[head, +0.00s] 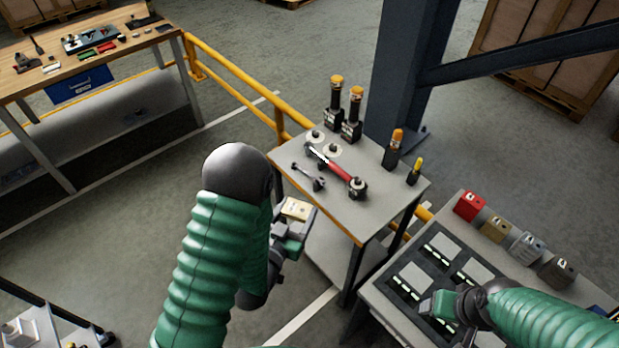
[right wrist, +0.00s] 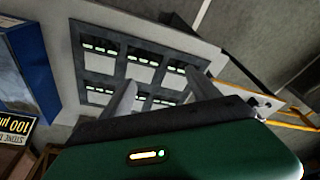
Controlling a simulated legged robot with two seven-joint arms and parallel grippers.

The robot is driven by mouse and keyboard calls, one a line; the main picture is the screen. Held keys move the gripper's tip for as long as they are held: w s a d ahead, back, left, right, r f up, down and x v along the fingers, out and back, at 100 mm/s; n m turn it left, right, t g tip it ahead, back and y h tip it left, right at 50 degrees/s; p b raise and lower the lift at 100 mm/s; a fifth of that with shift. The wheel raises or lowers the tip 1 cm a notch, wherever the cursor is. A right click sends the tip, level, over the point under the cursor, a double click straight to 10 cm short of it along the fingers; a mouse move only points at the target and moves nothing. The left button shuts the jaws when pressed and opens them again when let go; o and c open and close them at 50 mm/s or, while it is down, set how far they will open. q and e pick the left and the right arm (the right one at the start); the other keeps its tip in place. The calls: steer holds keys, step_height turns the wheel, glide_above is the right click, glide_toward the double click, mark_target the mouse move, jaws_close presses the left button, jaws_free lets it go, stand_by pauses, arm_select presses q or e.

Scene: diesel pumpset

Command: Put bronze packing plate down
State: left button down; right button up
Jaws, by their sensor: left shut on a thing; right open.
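My left gripper (head: 288,230) is shut on a small tan, plate-like piece (head: 296,209), which I take to be the bronze packing plate. It is held in the air left of the small grey-topped table, and the jaws hide part of it. My right gripper (head: 446,304) is open above the dark frame with several light panels (head: 401,290) on the right bench. In the right wrist view, its two fingers (right wrist: 160,98) stand apart with nothing between them, and the frame (right wrist: 124,50) shows beyond.
The small table (head: 345,218) carries a red-handled tool (head: 335,170), a short rod tool (head: 308,176) and black cylinders with orange caps (head: 354,112). Red (head: 469,206), tan (head: 495,229), silver and dark blocks line the right bench. A yellow rail (head: 235,90) and steel column (head: 405,70) stand behind.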

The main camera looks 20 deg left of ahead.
steer(key=w+a+r+n+g, duration=0.1)
steer(key=w+a+r+n, duration=0.3)
steer(key=a, duration=0.7)
steer(key=w+a+r+n, duration=0.2)
steer(key=w+a+r, duration=0.35)
steer(key=a, duration=0.45)
arm_select(q)
steer(key=s+d+f+m+g+h, duration=0.2)
steer(key=d+m+g+h, duration=0.2)
steer(key=d+m+h, duration=0.2)
steer(key=s+d+f+m+g+h, duration=0.1)
steer(key=d+m+g+h, duration=0.4)
steer(key=d, duration=0.5)
steer(key=s+h, duration=0.1)
steer(key=h, duration=0.1)
steer(key=shift+d+f+m+h, duration=0.2)
steer(key=shift+f+m+h, duration=0.1)
steer(key=shift+f+m, duration=0.1)
arm_select(e)
step_height(320, 180, down, 12)
steer(key=w+a, duration=0.1)
steer(key=w, duration=0.1)
steer(key=shift+a+r+y, duration=0.15)
steer(key=shift+r+y, duration=0.05)
steer(key=shift+y, duration=0.2)
steer(key=shift+w, duration=0.1)
